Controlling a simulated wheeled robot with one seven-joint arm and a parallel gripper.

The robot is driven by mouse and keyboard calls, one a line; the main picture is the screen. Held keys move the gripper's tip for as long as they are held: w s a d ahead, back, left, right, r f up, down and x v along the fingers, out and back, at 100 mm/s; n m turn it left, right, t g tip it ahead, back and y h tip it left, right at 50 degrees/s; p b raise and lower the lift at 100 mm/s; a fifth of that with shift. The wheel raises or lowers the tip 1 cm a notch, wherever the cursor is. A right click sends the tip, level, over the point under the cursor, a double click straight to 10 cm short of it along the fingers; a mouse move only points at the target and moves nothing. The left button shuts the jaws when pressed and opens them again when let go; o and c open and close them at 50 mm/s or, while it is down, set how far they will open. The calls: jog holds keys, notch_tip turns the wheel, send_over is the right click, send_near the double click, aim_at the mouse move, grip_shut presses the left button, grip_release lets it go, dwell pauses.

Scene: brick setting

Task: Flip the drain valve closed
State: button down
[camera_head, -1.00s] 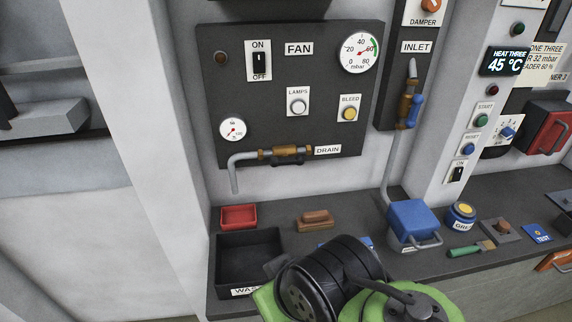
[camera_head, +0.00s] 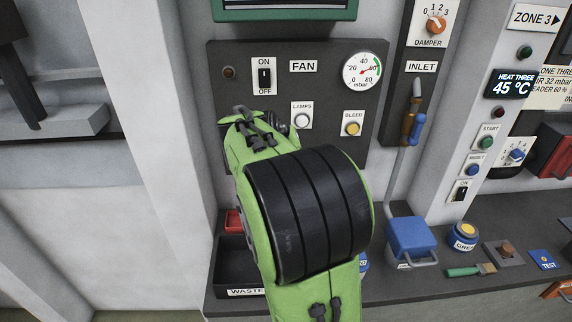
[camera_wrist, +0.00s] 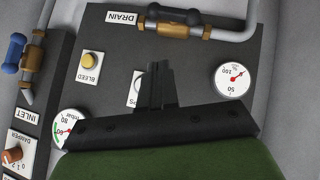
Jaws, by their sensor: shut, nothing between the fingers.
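The drain valve (camera_wrist: 172,28) shows at the top of the wrist view, which is upside down. It has a brass body on a grey pipe. Its dark handle (camera_wrist: 174,14) lies along the pipe, parallel to it. The DRAIN label (camera_wrist: 121,18) is beside it. My gripper (camera_wrist: 159,68) is shut and empty, in front of the dark panel. Its fingertips appear a little apart from the valve in the picture; the depth gap is hard to tell. In the head view my arm hides the drain valve and the gripper's fingers.
The panel (camera_head: 225,55) also carries a FAN switch (camera_head: 264,76), a lamps button (camera_head: 302,121), a yellow bleed button (camera_head: 352,129) and gauges. An inlet valve with a blue handle (camera_head: 418,130) stands to the right. A blue box (camera_head: 413,235) and a waste tray (camera_head: 226,270) sit on the ledge below.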

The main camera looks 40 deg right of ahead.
jog(key=s+f+x, duration=0.1)
jog(key=s+x, duration=0.1)
jog(key=x, duration=1)
jog(key=shift+f, duration=0.7)
jog(key=shift+w, duration=0.15)
